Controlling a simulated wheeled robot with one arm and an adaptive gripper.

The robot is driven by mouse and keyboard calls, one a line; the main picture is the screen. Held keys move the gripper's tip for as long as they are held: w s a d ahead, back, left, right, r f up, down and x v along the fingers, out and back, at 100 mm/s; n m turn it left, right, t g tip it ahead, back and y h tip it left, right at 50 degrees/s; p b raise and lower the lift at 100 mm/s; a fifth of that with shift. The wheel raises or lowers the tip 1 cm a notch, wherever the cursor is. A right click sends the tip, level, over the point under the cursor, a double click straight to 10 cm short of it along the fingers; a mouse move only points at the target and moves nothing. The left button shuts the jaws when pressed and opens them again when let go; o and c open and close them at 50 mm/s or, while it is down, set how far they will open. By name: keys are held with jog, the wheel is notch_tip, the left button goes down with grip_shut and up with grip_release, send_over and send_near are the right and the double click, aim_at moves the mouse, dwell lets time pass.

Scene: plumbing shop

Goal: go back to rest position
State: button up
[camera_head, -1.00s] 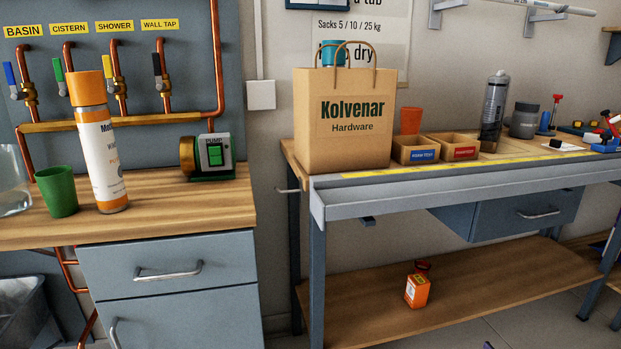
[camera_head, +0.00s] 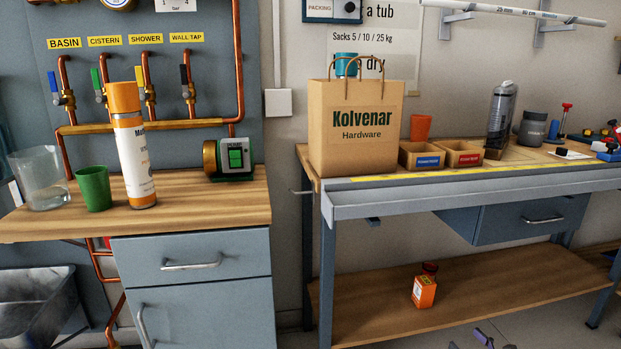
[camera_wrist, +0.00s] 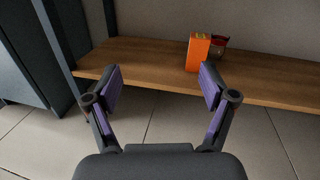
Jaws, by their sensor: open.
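My gripper (camera_wrist: 158,88) is open and empty in the wrist view, its two purple-padded fingers spread apart over the tiled floor. An orange box (camera_wrist: 198,52) stands on the wooden lower shelf (camera_wrist: 140,62) beyond the fingers, with a dark red item (camera_wrist: 219,45) behind it. The gripper is apart from both. In the head view the orange box (camera_head: 424,291) stands on the same lower shelf under the workbench. A small purple and grey part of my arm shows at the bottom edge there.
The left counter (camera_head: 225,205) holds a spray can (camera_head: 134,165), green cup (camera_head: 93,188), clear jug (camera_head: 40,180) and pump (camera_head: 233,158).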

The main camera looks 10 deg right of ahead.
jog(key=w+a+r+n+g+y+p, duration=0.25)
jog(key=a+r+n+y, duration=0.2)
jog(key=a+r, duration=0.45)
jog(key=w+a+r+n+g+y+p, duration=0.2)
jog(key=a+r+n+y+p, duration=0.25)
jog(key=a+r, duration=0.45)
jog(key=s+a+r+n+g+y+p, duration=0.1)
jog(key=s+a+r+n+g+p, duration=0.35)
jog(key=a+r, duration=0.45)
jog(key=s+a+r+n+g+y+p, duration=0.1)
jog(key=s+a+r+n+g+p, duration=0.35)
jog(key=a, duration=0.75)
jog(key=s+a+r+n+g+h+p, duration=0.3)
jog(key=s+a+r+n+g+p, duration=0.15)
jog(key=s+r, duration=0.2)
jog(key=s+a+r+n+g+h+p, duration=0.2)
jog(key=s+a+r+n+g+p, duration=0.15)
jog(key=s+r+n, duration=0.35)
jog(key=s+d+r+n+h+p, duration=0.2)
jog(key=s+d+r+h+p, duration=0.2)
jog(key=s, duration=0.3)
jog(key=s+d+r+n+t+h+p, duration=0.1)
jog(key=s+d+r+h+p, duration=0.4)
jog(key=s+d+r+p, duration=0.1)
jog(key=shift+s+d+r+n+p, duration=0.15)
jog(key=shift+s+r+n+p, duration=0.2)
jog(key=shift+p, duration=0.45)
